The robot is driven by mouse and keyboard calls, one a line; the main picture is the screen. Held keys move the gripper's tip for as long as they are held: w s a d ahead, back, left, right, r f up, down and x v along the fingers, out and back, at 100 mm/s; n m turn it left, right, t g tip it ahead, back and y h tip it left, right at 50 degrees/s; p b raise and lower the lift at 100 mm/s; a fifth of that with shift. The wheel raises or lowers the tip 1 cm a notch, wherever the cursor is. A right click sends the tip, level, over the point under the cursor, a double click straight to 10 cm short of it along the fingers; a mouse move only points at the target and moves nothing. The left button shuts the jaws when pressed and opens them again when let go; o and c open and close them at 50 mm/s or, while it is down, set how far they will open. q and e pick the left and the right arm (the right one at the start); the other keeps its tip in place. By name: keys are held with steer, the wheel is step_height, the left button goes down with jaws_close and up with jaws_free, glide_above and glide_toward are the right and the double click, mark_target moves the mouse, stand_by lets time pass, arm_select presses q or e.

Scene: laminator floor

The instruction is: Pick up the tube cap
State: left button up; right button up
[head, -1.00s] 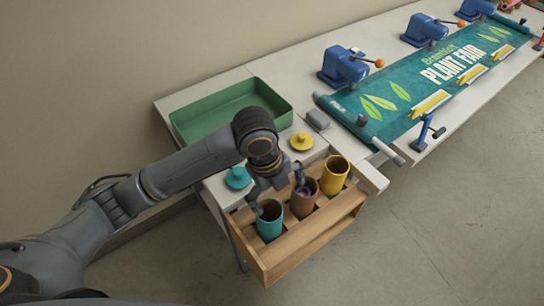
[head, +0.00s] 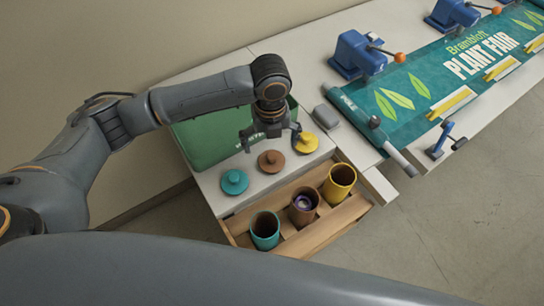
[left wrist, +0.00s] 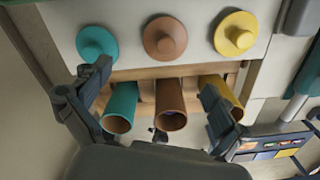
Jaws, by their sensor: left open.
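Three round knobbed caps lie on the white bench: a teal cap (head: 234,182), a brown cap (head: 271,161) and a yellow cap (head: 302,143). In the left wrist view the teal (left wrist: 97,43), brown (left wrist: 165,38) and yellow (left wrist: 236,34) caps lie in a row at the top. My left gripper (head: 270,139) is open and empty, its fingers spread above the bench near the brown and yellow caps. Open tubes, teal (head: 265,230), brown (head: 303,205) and yellow (head: 339,183), stand in the wooden rack. Something purple and white sits inside the brown tube. My right gripper is out of view.
A green tray (head: 205,142) stands behind my left gripper. A grey block (head: 327,116) lies right of the yellow cap. The rolled-out teal banner (head: 440,85) and blue clamps (head: 358,54) lie farther right. The wooden rack (head: 330,229) borders the bench's front.

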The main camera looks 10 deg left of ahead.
mark_target(271, 157)
arm_select(q)
steer(key=f, duration=0.2)
steer(key=shift+w+f, duration=0.2)
steer(key=shift+f, duration=0.2)
steer(key=f+p, duration=0.1)
steer(key=w+f, duration=0.1)
steer(key=f, duration=0.1)
steer(key=shift+f+p, duration=0.1)
steer(key=shift+p, duration=0.3)
steer(key=shift+f, duration=1.4)
steer(key=c, duration=0.9)
steer(key=shift+c, duration=1.1)
steer(key=shift+s, duration=0.1)
steer(key=shift+c, duration=0.3)
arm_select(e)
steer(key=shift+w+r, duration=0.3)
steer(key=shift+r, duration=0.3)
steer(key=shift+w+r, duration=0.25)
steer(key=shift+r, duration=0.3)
